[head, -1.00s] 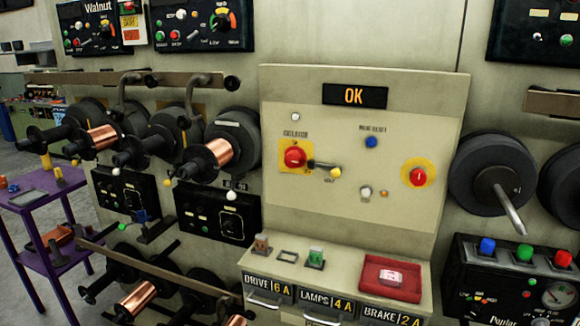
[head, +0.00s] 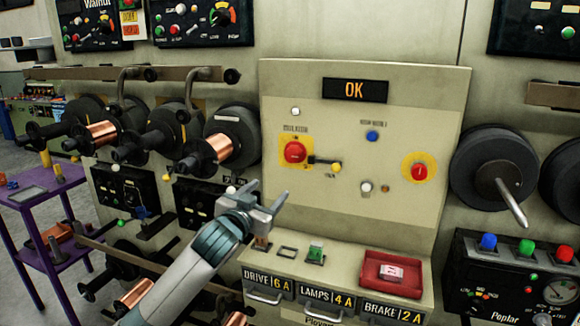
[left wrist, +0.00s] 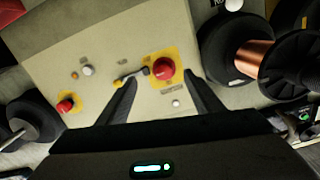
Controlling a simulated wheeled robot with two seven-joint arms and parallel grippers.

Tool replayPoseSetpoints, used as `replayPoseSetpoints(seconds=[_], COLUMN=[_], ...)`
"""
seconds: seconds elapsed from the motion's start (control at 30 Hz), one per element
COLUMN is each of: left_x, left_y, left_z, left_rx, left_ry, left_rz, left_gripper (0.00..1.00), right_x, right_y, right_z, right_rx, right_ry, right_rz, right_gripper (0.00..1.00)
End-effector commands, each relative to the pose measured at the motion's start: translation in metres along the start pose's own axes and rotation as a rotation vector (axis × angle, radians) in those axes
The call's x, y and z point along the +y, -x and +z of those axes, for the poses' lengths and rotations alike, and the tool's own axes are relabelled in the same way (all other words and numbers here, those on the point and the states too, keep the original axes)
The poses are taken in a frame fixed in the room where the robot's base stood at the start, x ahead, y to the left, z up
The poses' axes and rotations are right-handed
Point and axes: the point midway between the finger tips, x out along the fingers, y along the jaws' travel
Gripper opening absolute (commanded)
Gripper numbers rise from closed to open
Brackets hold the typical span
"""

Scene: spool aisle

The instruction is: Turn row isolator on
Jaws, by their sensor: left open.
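A beige control panel (head: 330,220) has a lit "OK" display (head: 354,91) at the top. A red knob (head: 295,152) on a yellow square plate sits at its left, with a blurred label above. A short dark lever with a yellow ball tip (head: 335,167) lies beside the knob, pointing right. A second red knob (head: 419,172) sits on a round yellow plate at the right. My left gripper (head: 272,204) is open and empty, below and left of the first knob. In the left wrist view, that knob (left wrist: 164,69) shows beyond the fingertips (left wrist: 160,82), apart from them. My right gripper is out of view.
Wire spools (head: 235,137) project at the left, close to my left arm. Below the panel is a ledge with a green switch (head: 316,252), a red tray (head: 395,273) and labelled drawers. A dark spool with a handle (head: 492,172) stands at the right.

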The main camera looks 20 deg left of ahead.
Motion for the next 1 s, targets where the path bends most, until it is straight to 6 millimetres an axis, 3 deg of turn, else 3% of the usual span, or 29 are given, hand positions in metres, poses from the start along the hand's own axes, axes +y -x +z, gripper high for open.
replayPoseSetpoints(seconds=[0.1, 0.2, 0.67, 1.0], left_x=[-0.005, -0.006, -0.006, -0.006], left_y=[0.002, 0.003, -0.003, -0.04], left_z=[-0.025, -0.031, -0.031, -0.034], left_rx=[0.04, 0.049, 0.046, 0.045], left_ry=[-0.003, -0.003, -0.002, -0.001], left_rz=[-0.002, -0.003, -0.003, -0.004], left_gripper=[0.6, 0.6, 0.6, 0.6], right_x=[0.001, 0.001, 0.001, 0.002], right_y=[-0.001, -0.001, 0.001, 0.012], right_z=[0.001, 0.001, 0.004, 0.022], right_rx=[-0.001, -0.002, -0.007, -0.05], right_ry=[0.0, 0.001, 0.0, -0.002], right_rz=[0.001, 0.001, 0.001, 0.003], right_gripper=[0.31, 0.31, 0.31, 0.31])
